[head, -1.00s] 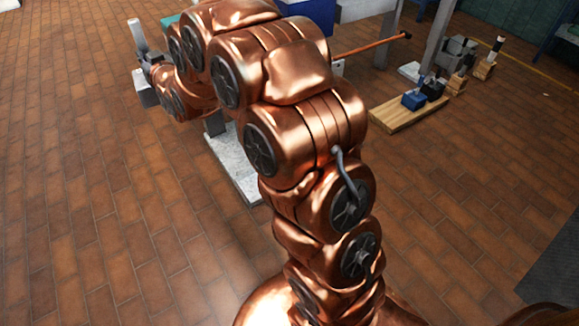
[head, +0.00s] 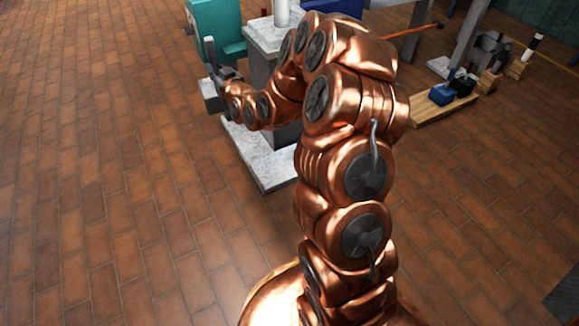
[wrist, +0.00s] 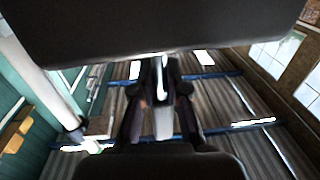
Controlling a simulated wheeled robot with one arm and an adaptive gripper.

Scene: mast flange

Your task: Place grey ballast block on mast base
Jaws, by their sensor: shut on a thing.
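My gripper (head: 219,80) is at the far left end of my arm in the head view, shut on the grey ballast block (head: 211,97). The block is held well above the floor, in front and to the left of the mast base. The mast base shows as a pale floor slab (head: 245,160) with a grey pedestal (head: 258,68) on it; a white mast post (head: 282,13) rises above. My arm hides part of the pedestal and slab. In the wrist view my gripper's fingers (wrist: 160,100) are dark; a large dark shape above them is unclear.
At right, a wooden board (head: 430,110) carries a blue item (head: 442,94). Several small blocks stand beyond it. An orange rod (head: 415,29) sticks out behind my arm. The brick floor at left is clear.

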